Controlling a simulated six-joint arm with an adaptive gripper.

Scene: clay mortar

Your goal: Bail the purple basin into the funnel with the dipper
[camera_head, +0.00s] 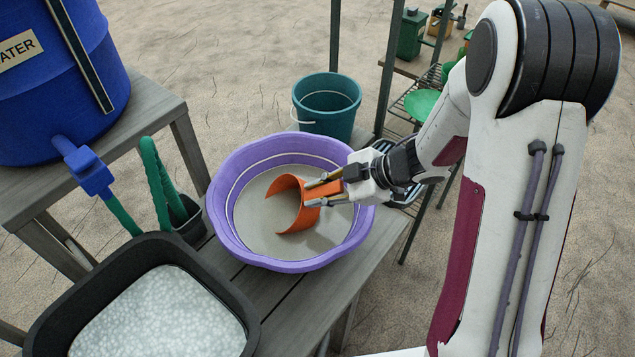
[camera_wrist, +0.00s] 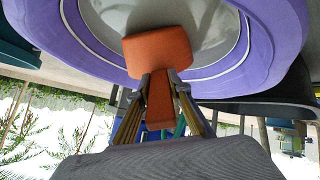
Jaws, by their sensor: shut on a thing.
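The purple basin (camera_head: 222,205) stands on the grey bench and holds a greyish liquid (camera_head: 255,221). The orange dipper (camera_head: 287,196) is tilted inside the basin, its open mouth facing left and its lower edge at the liquid. Whether it holds any liquid is hidden. My gripper (camera_head: 313,193) reaches in from the right over the basin's rim and is shut on the dipper's handle. In the wrist view the dipper (camera_wrist: 157,48) and its handle between my fingers (camera_wrist: 160,95) show against the basin (camera_wrist: 265,45). I see no funnel that I can make out.
A black tub (camera_head: 60,290) of pale, bubbly liquid stands at the front left. A teal bucket (camera_head: 328,112) stands behind the basin. A blue water barrel (camera_head: 60,95) with a tap and green hose is at the left. Frame posts and a shelf stand behind right.

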